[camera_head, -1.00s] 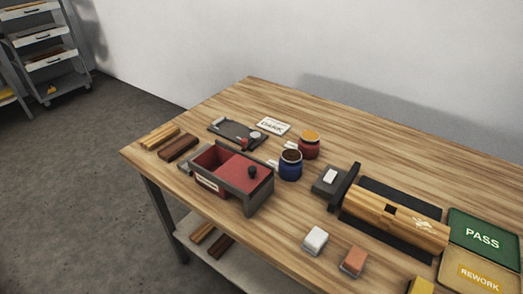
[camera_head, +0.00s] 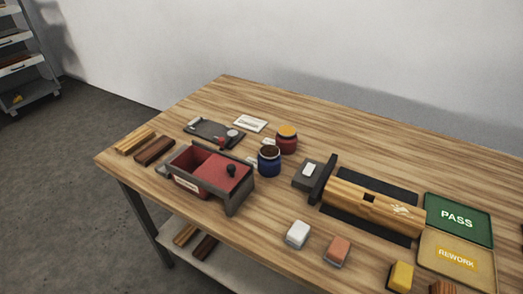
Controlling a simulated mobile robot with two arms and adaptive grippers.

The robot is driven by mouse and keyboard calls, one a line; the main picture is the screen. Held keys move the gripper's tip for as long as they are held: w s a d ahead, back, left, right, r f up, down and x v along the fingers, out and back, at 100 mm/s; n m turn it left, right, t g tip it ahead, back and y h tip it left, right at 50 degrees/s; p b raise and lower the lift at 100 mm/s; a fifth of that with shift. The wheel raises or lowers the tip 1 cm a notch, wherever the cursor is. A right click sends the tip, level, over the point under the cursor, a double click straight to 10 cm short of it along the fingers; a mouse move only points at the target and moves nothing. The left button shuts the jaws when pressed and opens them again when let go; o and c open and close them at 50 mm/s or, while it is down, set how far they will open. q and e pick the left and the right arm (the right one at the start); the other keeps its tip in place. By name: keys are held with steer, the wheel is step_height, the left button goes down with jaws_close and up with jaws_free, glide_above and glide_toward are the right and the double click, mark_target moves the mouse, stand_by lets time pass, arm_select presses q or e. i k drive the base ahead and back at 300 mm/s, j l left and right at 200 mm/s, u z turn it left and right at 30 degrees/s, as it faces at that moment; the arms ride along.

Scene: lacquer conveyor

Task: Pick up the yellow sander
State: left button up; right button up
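The yellow sander (camera_head: 402,276) is a small yellow block on a grey base. Neither of my grippers shows in this view.
Green PASS (camera_head: 458,219) and tan REWORK (camera_head: 437,264) trays are at right. A red-lined open box (camera_head: 240,205), blue jar (camera_head: 268,161) and red jar (camera_head: 286,141) stand left. Bare wood separates the sanders.

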mark_target(400, 278)
steer(key=l+z, duration=0.25)
steer(key=z, duration=0.25)
steer(key=i+l+z, duration=0.1)
steer(key=l+z, duration=0.15)
steer(key=z, duration=0.25)
